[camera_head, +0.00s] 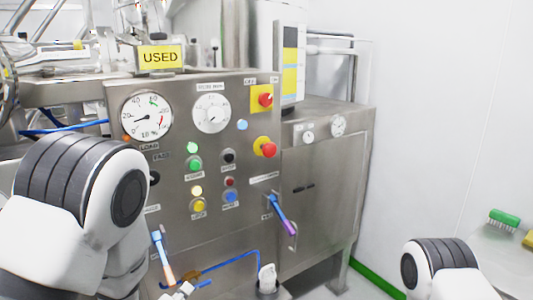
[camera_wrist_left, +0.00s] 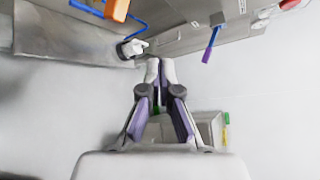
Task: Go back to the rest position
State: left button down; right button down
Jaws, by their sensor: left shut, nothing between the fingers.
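My left gripper (camera_wrist_left: 161,68) is shut and empty in the left wrist view, its fingertips together over open floor in front of the steel machine. In the head view my left arm covers the left foreground, and the gripper (camera_head: 182,290) shows only in part at the bottom edge. It is apart from the panel's levers: an orange-tipped lever (camera_head: 163,257) and a purple-handled lever (camera_head: 279,213). A link of my right arm shows at the lower right; its gripper is out of view.
A white fitting (camera_head: 267,278) sticks out low. A green brush (camera_head: 504,218) lies at the right. Pale floor lies around the gripper.

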pick_arm(q)
jog(key=s+a+f+n+g+y, duration=0.1)
jog(key=s+a+f+n+g, duration=0.3)
jog(key=s+f, duration=0.6)
jog(key=s+a+f+n+g+y, duration=0.15)
jog(key=s+f+n+g, duration=0.35)
jog(key=f, duration=0.9)
jog(key=s+f+n+g, duration=0.2)
jog(key=s+n, duration=0.5)
jog(key=n, duration=0.1)
jog(key=s+a+f+n+g, duration=0.1)
jog(key=s+f+n+g, duration=0.1)
jog(key=s+n, duration=0.6)
jog(key=shift+a+n+g, duration=0.3)
jog(key=shift+n+g, duration=0.3)
jog(key=shift+n, duration=0.2)
jog(key=shift+f, duration=0.1)
